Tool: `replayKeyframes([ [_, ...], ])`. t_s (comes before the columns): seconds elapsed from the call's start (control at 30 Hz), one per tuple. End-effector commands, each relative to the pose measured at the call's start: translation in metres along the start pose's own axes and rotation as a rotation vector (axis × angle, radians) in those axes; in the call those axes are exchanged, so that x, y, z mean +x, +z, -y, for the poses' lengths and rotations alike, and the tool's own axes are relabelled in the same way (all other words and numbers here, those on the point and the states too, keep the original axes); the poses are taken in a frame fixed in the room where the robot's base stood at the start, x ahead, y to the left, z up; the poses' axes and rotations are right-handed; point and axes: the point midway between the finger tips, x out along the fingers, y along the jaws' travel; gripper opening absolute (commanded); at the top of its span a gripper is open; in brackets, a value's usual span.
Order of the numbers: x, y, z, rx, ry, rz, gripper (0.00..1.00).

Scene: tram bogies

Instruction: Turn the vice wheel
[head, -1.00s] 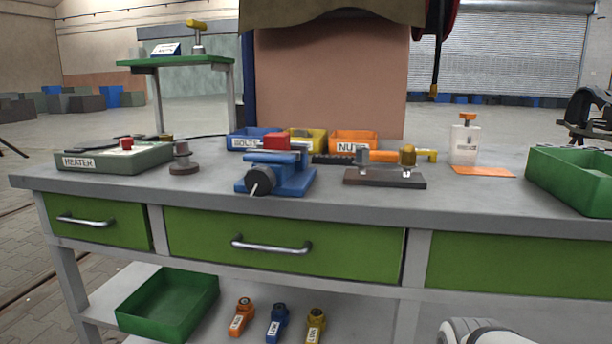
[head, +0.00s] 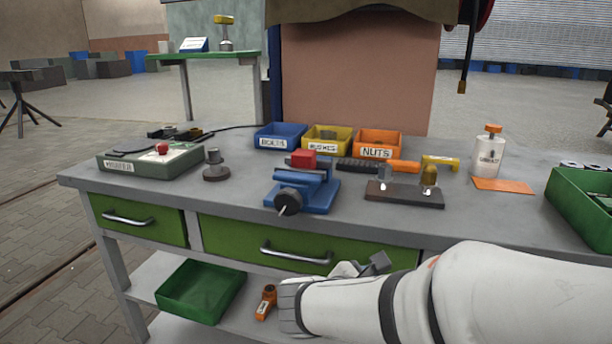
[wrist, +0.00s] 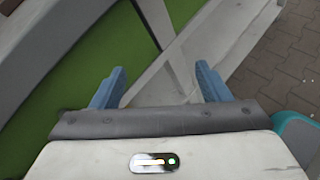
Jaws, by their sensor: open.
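The blue vice (head: 318,188) stands on the workbench near its front edge in the head view. Its dark round wheel (head: 288,201) with a pale handle faces the front. The vice is not seen in the wrist view.
Green drawers with a metal handle (head: 296,254) lie under the bench top. The heater box (head: 150,160) and a small dark stand (head: 215,168) are left of the vice. A dark plate with fittings (head: 404,195) is right of it. A green tray (head: 200,291) sits on the lower shelf.

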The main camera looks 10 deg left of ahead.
Motion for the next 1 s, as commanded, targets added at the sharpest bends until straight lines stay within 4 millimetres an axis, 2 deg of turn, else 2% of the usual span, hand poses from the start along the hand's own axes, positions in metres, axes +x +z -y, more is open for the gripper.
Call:
replayKeyframes([
  [0.03,-0.031,0.011,-0.037,-0.130,0.122,0.057,0.70],
  [0.1,-0.066,0.013,-0.076,-0.279,0.270,0.147,0.70],
  [0.2,-0.111,0.011,-0.115,-0.424,0.432,0.259,0.70],
  [0.3,-0.146,0.008,-0.139,-0.514,0.543,0.343,0.70],
  [0.4,-0.168,0.005,-0.152,-0.561,0.607,0.396,0.70],
  [0.53,-0.171,0.003,-0.161,-0.580,0.633,0.420,0.70],
  [0.83,-0.134,0.012,-0.191,-0.578,0.629,0.419,0.70],
  [1.0,-0.121,0.016,-0.203,-0.577,0.631,0.418,0.70],
])
